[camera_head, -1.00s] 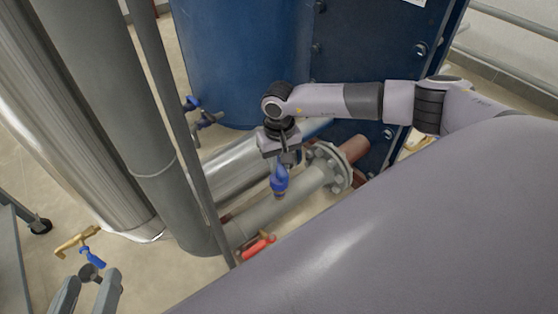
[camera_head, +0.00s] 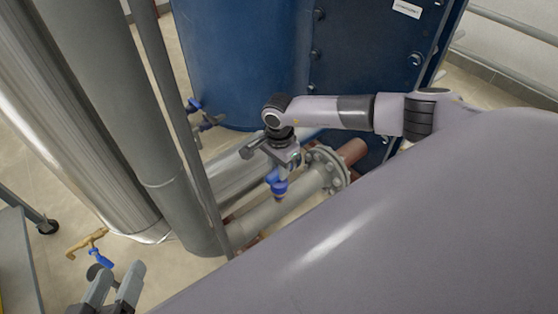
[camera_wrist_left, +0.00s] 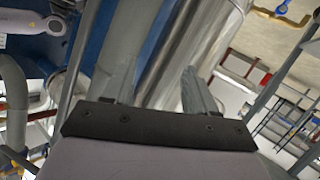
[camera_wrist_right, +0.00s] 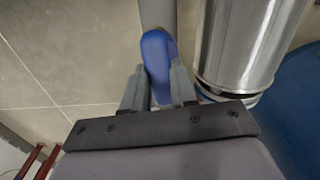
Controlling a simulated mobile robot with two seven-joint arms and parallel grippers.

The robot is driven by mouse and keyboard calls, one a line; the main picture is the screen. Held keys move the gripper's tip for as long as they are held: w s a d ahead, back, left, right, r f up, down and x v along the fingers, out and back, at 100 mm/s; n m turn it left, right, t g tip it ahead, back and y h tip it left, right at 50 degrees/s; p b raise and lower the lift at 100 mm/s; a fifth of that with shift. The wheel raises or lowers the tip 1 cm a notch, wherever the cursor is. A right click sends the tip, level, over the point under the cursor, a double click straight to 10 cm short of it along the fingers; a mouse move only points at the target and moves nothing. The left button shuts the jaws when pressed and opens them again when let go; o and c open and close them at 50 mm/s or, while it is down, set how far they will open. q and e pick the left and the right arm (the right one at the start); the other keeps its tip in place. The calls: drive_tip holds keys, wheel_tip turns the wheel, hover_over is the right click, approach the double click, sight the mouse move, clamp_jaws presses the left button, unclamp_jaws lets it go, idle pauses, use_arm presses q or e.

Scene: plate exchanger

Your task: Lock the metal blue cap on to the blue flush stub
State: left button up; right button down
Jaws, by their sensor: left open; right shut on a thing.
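My right gripper (camera_head: 277,172) points down over the grey flanged pipe and is shut on a blue piece, which I take to be the blue cap (camera_head: 277,184). A small brass-coloured part shows just below the blue. I cannot tell whether the cap is seated on the stub. In the right wrist view the blue piece (camera_wrist_right: 158,62) sits between both fingers. My left gripper (camera_head: 122,288) is open and empty at the lower left; its spread fingers also show in the left wrist view (camera_wrist_left: 158,88).
A brass valve (camera_head: 86,242) with a blue handle (camera_head: 101,258) stands beyond the left gripper. Grey vertical pipes (camera_head: 130,120) rise between the arms. A pipe flange (camera_head: 328,170) and blue tank (camera_head: 240,60) are close to the right gripper. Another blue-handled valve (camera_head: 194,104) is behind.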

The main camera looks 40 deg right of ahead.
drive_tip(key=shift+s+f+m+p, duration=0.1)
drive_tip(key=shift+m+p, duration=0.2)
drive_tip(key=shift+m, duration=0.8)
use_arm(q)
drive_tip(key=shift+w+d, duration=0.2)
drive_tip(key=shift+d, duration=0.25)
use_arm(e)
drive_tip(key=shift+f+m, duration=0.1)
drive_tip(key=shift+m, duration=0.2)
drive_tip(key=c, duration=0.8)
unclamp_jaws()
drive_tip(key=shift+f, duration=0.1)
use_arm(q)
drive_tip(key=shift+g, duration=0.3)
use_arm(e)
drive_tip(key=shift+r, duration=0.4)
wheel_tip(320, 180, up, 7)
drive_tip(key=p, duration=0.2)
drive_tip(key=shift+f+p, duration=0.2)
drive_tip(key=shift+p, duration=0.2)
use_arm(q)
drive_tip(key=shift+s+a+r+y, duration=0.1)
drive_tip(key=shift+s+a+y, duration=0.15)
drive_tip(key=shift+a, duration=0.35)
drive_tip(key=shift+s+a+r+y, duration=0.1)
drive_tip(key=shift+a+y, duration=0.25)
drive_tip(key=shift+a, duration=0.2)
drive_tip(key=shift+d, duration=0.1)
use_arm(e)
drive_tip(key=shift+d, duration=0.1)
